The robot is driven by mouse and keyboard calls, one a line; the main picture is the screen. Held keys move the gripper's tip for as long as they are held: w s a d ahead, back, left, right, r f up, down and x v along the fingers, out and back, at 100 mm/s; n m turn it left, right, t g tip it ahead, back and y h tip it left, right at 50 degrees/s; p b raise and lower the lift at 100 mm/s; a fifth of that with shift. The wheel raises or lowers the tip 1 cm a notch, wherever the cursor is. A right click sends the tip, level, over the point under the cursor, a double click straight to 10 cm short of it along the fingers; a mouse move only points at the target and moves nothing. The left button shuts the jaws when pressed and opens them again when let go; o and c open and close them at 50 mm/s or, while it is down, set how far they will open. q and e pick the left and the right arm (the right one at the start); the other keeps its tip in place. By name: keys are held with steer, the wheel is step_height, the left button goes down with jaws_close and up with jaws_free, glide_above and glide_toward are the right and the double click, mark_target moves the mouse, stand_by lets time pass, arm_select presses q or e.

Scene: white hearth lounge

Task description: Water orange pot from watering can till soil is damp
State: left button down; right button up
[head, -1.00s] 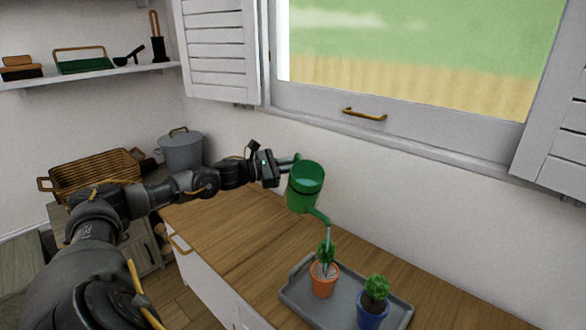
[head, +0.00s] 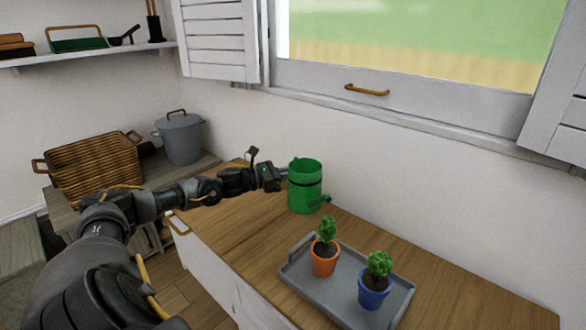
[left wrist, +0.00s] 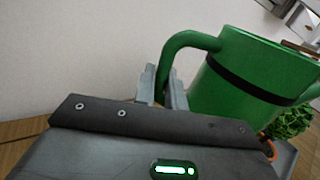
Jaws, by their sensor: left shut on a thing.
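The green watering can (head: 305,190) is upright at the back of the wooden counter, left of the tray. Its short spout points right and no water comes out. My left gripper (head: 283,176) is shut on its handle; the left wrist view shows the fingers (left wrist: 163,88) at the handle beside the can's body (left wrist: 245,80). I cannot tell whether the can's base touches the counter. The orange pot (head: 324,262) with a leafy green plant stands on the grey tray (head: 345,296). Its soil is too small to judge. My right gripper is not in view.
A blue pot (head: 374,290) with a plant stands on the same tray, right of the orange pot. The counter (head: 235,235) is clear left of the tray. A wicker basket (head: 98,170) and grey lidded bin (head: 181,138) stand at the left. A window is behind.

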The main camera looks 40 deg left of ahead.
arm_select(q)
steer(key=shift+r, duration=0.25)
steer(key=shift+r+p, duration=1.2)
steer(key=shift+r, duration=0.85)
steer(key=shift+s+f, duration=0.1)
steer(key=shift+f, duration=0.05)
